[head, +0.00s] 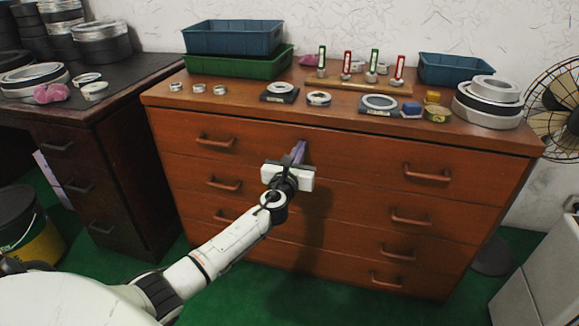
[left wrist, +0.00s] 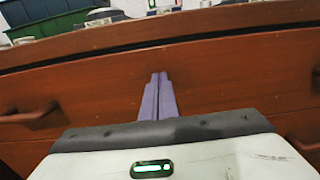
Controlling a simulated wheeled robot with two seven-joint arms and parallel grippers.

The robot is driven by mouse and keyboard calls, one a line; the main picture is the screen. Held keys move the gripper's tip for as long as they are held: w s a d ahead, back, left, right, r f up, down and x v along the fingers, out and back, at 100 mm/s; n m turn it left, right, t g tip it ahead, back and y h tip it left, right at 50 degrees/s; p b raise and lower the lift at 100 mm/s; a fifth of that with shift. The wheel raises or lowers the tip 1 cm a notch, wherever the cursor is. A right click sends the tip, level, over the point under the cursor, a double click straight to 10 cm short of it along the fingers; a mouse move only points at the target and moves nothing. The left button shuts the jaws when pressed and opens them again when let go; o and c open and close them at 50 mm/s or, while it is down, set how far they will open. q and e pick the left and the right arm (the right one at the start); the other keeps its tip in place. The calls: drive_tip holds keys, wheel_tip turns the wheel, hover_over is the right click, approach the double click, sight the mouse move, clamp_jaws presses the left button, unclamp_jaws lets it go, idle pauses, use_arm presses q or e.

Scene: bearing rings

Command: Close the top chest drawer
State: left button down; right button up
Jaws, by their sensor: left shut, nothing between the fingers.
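The wooden chest (head: 330,265) stands ahead with several drawers stacked in it. The top drawer (head: 350,155) has a handle (head: 215,140) at its left and another (head: 427,173) at its right. Its front looks flush or nearly flush with the chest; no open inside shows. My left gripper (head: 300,148) is shut and empty, its purple fingers pointing at the middle of the top drawer front, between the handles. In the left wrist view the fingertips (left wrist: 158,76) are at or very close to the drawer front (left wrist: 225,75); I cannot tell whether they touch. My right gripper is out of view.
The chest top holds a blue bin (head: 233,38), a green tray (head: 238,66), bearing rings (head: 380,102) and a ring stack (head: 490,100). A dark desk (head: 110,150) stands at left, a fan (head: 555,105) at right. Green floor lies in front.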

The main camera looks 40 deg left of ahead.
use_arm(q)
drive_tip(key=p+v, duration=0.2)
drive_tip(key=v, duration=1.1)
drive_tip(key=shift+p, duration=0.35)
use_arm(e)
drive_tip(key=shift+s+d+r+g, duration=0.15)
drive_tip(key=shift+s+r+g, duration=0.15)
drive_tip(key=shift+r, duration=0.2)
use_arm(q)
drive_tip(key=shift+s+f, duration=0.1)
drive_tip(key=shift+f, duration=0.1)
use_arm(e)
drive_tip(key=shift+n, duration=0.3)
use_arm(q)
drive_tip(key=s+d+f+n+g+h+p, duration=0.6)
drive_tip(key=s+d+f+n, duration=0.5)
drive_tip(key=s+n, duration=0.45)
drive_tip(key=s+d+r+n+g+h+p, duration=0.1)
drive_tip(key=s+d+n+p, duration=0.4)
drive_tip(key=s+d+n, duration=0.6)
drive_tip(key=d+n+g+h, duration=0.1)
drive_tip(key=n+h, duration=0.1)
drive_tip(key=shift+s+d+r+n, duration=0.15)
drive_tip(key=shift+s+d+n, duration=0.15)
drive_tip(key=shift+s+n, duration=0.1)
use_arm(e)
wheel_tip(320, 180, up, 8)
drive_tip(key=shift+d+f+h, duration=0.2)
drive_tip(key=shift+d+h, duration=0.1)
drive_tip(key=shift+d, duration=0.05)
